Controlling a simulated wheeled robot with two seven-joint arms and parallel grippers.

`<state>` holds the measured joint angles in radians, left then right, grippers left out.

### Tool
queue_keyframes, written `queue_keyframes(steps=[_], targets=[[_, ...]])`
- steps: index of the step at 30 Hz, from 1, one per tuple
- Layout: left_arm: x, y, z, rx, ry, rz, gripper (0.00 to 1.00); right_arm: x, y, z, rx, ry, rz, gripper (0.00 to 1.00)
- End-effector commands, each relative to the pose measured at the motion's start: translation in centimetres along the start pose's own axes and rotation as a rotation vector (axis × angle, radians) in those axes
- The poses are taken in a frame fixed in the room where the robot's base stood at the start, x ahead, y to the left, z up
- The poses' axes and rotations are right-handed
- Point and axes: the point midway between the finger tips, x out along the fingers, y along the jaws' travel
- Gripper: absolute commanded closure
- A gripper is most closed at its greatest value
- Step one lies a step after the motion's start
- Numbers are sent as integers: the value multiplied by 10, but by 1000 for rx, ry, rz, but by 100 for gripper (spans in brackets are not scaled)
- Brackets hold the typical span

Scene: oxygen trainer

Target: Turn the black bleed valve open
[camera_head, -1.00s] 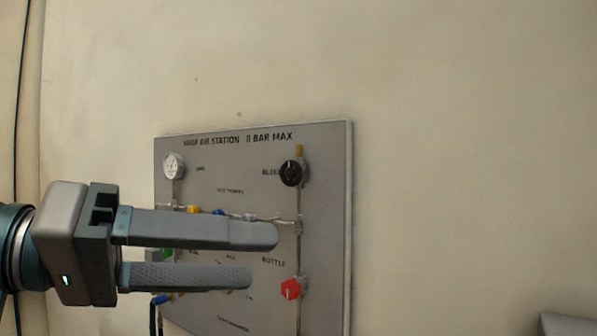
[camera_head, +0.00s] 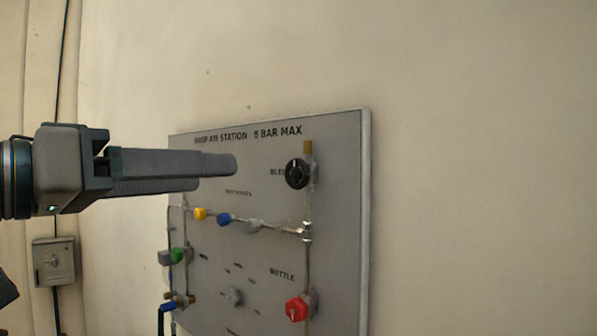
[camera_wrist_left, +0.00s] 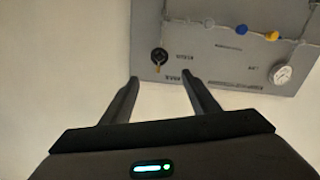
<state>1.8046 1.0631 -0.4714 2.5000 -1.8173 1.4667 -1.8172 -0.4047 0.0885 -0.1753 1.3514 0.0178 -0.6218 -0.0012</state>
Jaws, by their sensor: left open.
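The black bleed valve (camera_head: 297,173) is a round knob with a pale mark, at the upper right of the grey panel (camera_head: 340,210). It also shows in the left wrist view (camera_wrist_left: 158,56), beyond the fingertips and between their directions. My left gripper (camera_head: 222,170) is open and empty, to the left of the knob and apart from it. In the left wrist view its two fingers (camera_wrist_left: 162,80) stand spread. In the head view the gripper hides the panel's upper left, where the gauge is. My right gripper is not in view.
A red knob (camera_head: 296,309) sits low on the same pipe. Yellow (camera_head: 200,214) and blue (camera_head: 224,219) fittings line the middle pipe. A white gauge (camera_wrist_left: 281,75) shows in the left wrist view. A grey box (camera_head: 54,262) hangs at left. The wall right of the panel is clear.

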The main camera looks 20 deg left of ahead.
Motion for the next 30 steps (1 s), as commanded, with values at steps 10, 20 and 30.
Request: queue_keyframes(steps=[10,20,30], targets=[[19,1,-1,-2,-5,1,45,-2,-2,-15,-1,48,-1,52],[66,2,-2,-3,-7,3,45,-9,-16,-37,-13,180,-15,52],[128,1,-1,-4,-7,2,45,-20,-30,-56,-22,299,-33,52]])
